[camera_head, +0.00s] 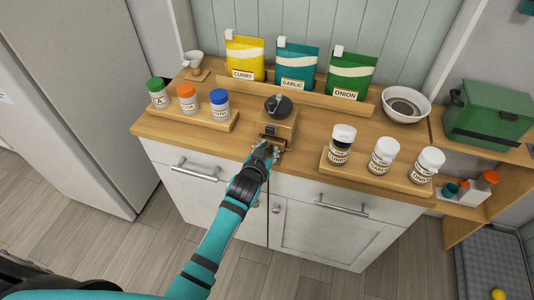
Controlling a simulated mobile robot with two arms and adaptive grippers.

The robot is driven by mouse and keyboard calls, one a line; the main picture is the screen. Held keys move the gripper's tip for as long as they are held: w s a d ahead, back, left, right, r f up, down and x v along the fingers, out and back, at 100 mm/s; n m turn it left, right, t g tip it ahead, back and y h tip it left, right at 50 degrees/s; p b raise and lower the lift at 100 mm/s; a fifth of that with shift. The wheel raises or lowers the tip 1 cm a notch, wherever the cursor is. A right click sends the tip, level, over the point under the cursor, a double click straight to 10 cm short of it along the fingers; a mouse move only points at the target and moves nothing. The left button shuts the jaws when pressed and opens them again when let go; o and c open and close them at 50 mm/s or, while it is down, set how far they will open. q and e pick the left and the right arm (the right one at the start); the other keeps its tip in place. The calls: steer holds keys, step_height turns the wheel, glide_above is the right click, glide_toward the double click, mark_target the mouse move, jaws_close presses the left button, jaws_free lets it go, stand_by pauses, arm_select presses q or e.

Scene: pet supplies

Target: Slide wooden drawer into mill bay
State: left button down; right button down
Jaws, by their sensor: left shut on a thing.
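The mill (278,121) is a wooden box with a dark domed top, standing on the wooden counter near its front edge. My left gripper (264,150) is at the front of the mill, low down by its bay. It is shut on the small wooden drawer (272,142), which is mostly hidden by the fingers. I cannot tell how far the drawer is inside the bay. My right gripper is out of view.
Left of the mill, a wooden tray (177,122) holds small jars. On the right, another tray (350,174) holds white-lidded jars. Curry, garlic and onion pouches (292,68) stand behind. A white bowl (404,105) and a green bin (490,115) are farther right.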

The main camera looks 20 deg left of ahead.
arm_select(q)
steer(key=shift+w, duration=0.95)
steer(key=c, duration=1)
jaws_free()
steer(key=shift+c, duration=0.2)
steer(key=shift+s, duration=0.1)
